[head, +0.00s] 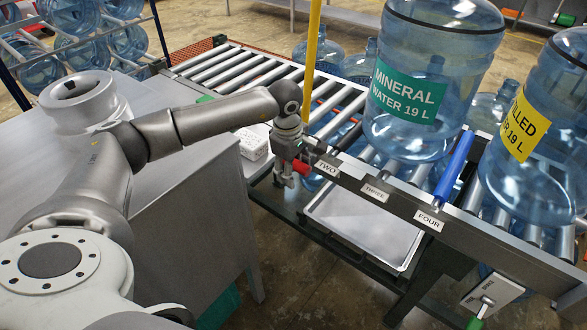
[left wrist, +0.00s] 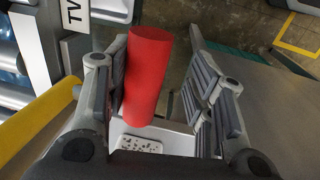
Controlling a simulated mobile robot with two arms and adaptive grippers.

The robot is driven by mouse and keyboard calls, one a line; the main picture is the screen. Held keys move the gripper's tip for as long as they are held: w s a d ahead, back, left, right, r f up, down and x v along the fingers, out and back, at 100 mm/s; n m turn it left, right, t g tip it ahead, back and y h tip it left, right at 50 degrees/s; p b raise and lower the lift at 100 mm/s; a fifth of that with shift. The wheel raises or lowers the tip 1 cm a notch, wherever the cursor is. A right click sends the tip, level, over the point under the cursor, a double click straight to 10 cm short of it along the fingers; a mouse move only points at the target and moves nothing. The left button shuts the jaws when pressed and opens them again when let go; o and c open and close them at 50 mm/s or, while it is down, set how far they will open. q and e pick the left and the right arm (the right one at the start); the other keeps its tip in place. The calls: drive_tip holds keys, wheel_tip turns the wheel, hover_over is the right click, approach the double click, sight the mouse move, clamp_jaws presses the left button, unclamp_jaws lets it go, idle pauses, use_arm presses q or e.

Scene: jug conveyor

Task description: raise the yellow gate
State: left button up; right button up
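The yellow gate (head: 313,60) is a thin bar standing nearly upright at the conveyor edge in the head view; its foot is hidden behind my left wrist. A yellow bar (left wrist: 38,118) also shows at the left of the left wrist view. My left gripper (head: 286,178) points down at the conveyor's front rail, beside the "TWO" label. In the left wrist view its fingers (left wrist: 160,95) are apart. A red cylindrical handle (left wrist: 147,78) lies between them, close to the left finger, with a gap to the right one. My right gripper is out of view.
A large blue jug with a green label (head: 405,90) and one with a yellow label (head: 530,130) stand on the rollers. A blue bar (head: 455,165) leans by "FOUR". A metal tray (head: 365,232) is below the rail. A grey table (head: 190,175) is at left.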

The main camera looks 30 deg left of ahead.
use_arm(q)
drive_tip(key=shift+r, duration=0.1)
drive_tip(key=shift+r, duration=0.25)
wheel_tip(320, 180, up, 11)
drive_tip(key=s, duration=0.1)
drive_tip(key=shift+s+r, duration=0.15)
drive_tip(key=shift+s, duration=0.05)
drive_tip(key=shift+a, duration=0.1)
idle(0.3)
